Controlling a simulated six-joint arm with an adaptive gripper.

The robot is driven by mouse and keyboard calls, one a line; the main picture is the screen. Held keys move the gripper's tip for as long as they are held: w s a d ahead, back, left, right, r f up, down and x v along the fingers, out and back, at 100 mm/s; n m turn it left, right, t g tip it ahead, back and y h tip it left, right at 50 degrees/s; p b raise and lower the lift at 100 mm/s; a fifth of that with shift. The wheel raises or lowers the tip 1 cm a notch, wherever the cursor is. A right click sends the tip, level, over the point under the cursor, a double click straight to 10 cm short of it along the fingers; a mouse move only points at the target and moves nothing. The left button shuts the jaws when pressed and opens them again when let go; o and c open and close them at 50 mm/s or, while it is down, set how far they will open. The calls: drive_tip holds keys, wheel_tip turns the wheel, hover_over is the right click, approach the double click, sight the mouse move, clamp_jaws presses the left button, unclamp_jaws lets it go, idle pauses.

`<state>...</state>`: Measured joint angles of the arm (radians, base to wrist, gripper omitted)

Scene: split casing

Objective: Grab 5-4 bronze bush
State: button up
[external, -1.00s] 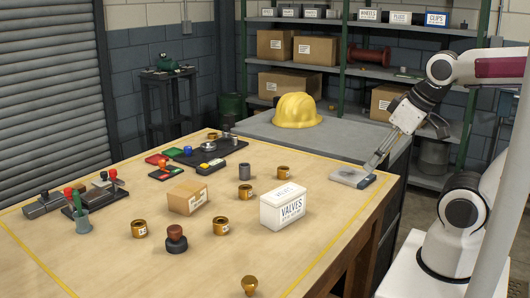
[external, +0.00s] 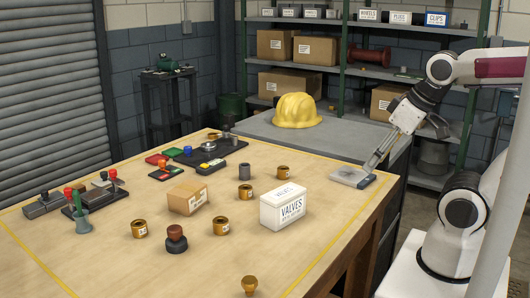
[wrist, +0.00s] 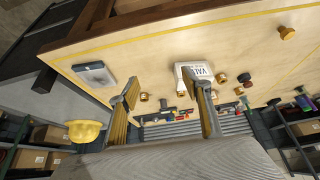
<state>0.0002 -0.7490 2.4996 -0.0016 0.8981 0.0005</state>
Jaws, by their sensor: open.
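Several short bronze bushes with pale labels stand on the wooden table. In the external view one is at the front left (external: 139,229), one front centre (external: 221,226), one in the middle (external: 245,192) and one behind the valves box (external: 283,172). The label writing is too small to read, so I cannot tell which is 5-4. My gripper (external: 378,162) is open and empty, above the table's right end, well apart from the bushes. In the wrist view its two fingers (wrist: 168,98) are spread, with a bush (wrist: 144,97) showing beyond them.
A white valves box (external: 284,207) and a cardboard box (external: 188,198) stand among the bushes. A grey flat block (external: 352,178) lies below my gripper. The right front tabletop is clear.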

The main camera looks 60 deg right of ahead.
drive_tip(key=w+d+r+n+t+h, duration=0.1)
drive_tip(key=w+d+r+t+h, duration=0.3)
drive_tip(key=w, duration=0.8)
drive_tip(key=w+d+r+n+t+y, duration=0.1)
drive_tip(key=w+d, duration=0.6)
drive_tip(key=w, duration=0.4)
drive_tip(key=w+a+f+n+t+y, duration=0.2)
drive_tip(key=w+f+n+y, duration=0.15)
drive_tip(key=w, duration=0.75)
drive_tip(key=a+f+n+g+y, duration=0.1)
drive_tip(key=a+f+n+y, duration=0.1)
drive_tip(key=f, duration=0.3)
drive_tip(key=s+a+f+n+g+y, duration=0.1)
drive_tip(key=a+f+g+y, duration=0.1)
drive_tip(key=a+f+y, duration=0.1)
drive_tip(key=a+f+n+g+y, duration=0.2)
drive_tip(key=f+y, duration=0.3)
drive_tip(key=f, duration=0.2)
drive_tip(key=shift+s+a+n, duration=0.25)
drive_tip(key=shift+s+n, duration=0.1)
drive_tip(key=shift+s, duration=0.05)
drive_tip(key=shift+s+a+f, duration=0.15)
drive_tip(key=shift+s+f, duration=0.05)
drive_tip(key=shift+s, duration=0.05)
drive_tip(key=shift+w, duration=0.1)
